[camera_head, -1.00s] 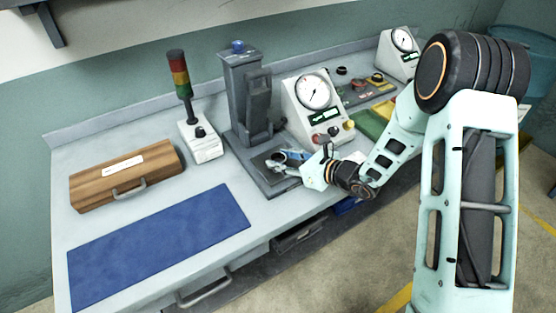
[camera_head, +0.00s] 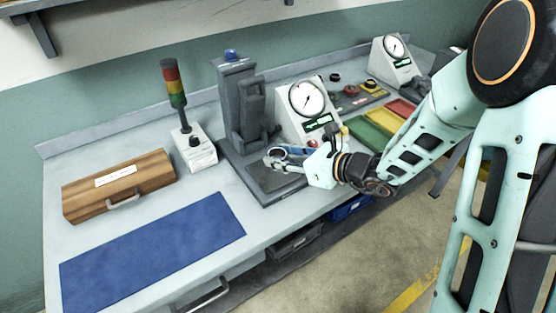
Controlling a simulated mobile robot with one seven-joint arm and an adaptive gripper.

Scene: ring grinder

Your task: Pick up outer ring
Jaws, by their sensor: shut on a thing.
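The outer ring (camera_head: 278,150) is a small grey ring at the front of the grey press (camera_head: 240,105). My gripper (camera_head: 276,158) comes in from the right and is shut on the ring. The ring appears to be above the dark plate (camera_head: 272,180) on the press base, with the plate showing below it. The fingers hide part of the ring, and the exact gap to the plate is hard to tell.
The dial gauge box (camera_head: 305,102) stands close behind my gripper. A signal tower (camera_head: 178,85), a wooden case (camera_head: 120,185) and a blue mat (camera_head: 150,250) are to the left. Green, yellow and red trays (camera_head: 372,135) lie to the right. The mat is empty.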

